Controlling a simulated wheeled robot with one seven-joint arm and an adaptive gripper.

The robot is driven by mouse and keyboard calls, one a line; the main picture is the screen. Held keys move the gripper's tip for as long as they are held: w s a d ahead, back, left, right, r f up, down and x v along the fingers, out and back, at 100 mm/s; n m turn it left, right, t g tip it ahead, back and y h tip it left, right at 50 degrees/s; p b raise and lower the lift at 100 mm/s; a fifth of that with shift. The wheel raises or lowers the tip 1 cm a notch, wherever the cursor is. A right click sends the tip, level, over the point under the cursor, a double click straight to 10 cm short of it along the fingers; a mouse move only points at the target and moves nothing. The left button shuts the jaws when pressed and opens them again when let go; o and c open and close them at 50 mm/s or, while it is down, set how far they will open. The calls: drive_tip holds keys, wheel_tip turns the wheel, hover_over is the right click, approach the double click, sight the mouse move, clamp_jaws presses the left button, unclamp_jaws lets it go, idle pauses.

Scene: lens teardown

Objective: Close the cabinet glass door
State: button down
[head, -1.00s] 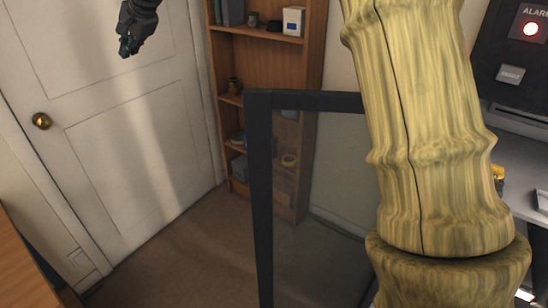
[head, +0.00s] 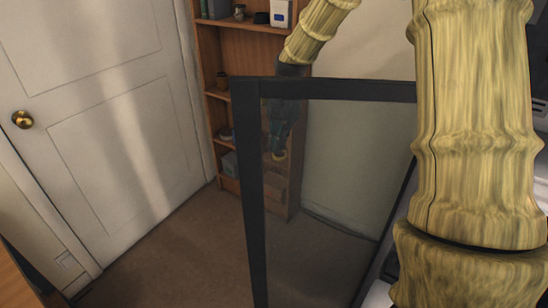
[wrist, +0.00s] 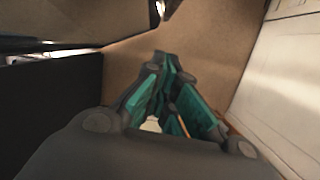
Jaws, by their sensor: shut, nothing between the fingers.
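The cabinet glass door (head: 340,185) stands open in the head view, with a dark frame (head: 249,190) around a clear pane. My gripper (head: 281,152) shows through the pane, so it is on the far side of the door, near its upper left part. In the wrist view my gripper (wrist: 172,65) has its teal fingers together and holds nothing. I cannot tell whether it touches the glass. The cabinet body is mostly hidden behind my arm at the right.
A wooden bookshelf (head: 236,55) with several small items stands behind the door. A white room door (head: 110,120) with a brass knob (head: 22,119) is at the left. Brown carpet (head: 165,250) lies clear between them.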

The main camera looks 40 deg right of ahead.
drive_tip(key=s+a+f+p, duration=0.1)
drive_tip(key=a+f+p, duration=0.1)
drive_tip(key=a+f, duration=0.4)
wheel_tip(320, 180, down, 3)
drive_tip(key=shift+s, duration=0.4)
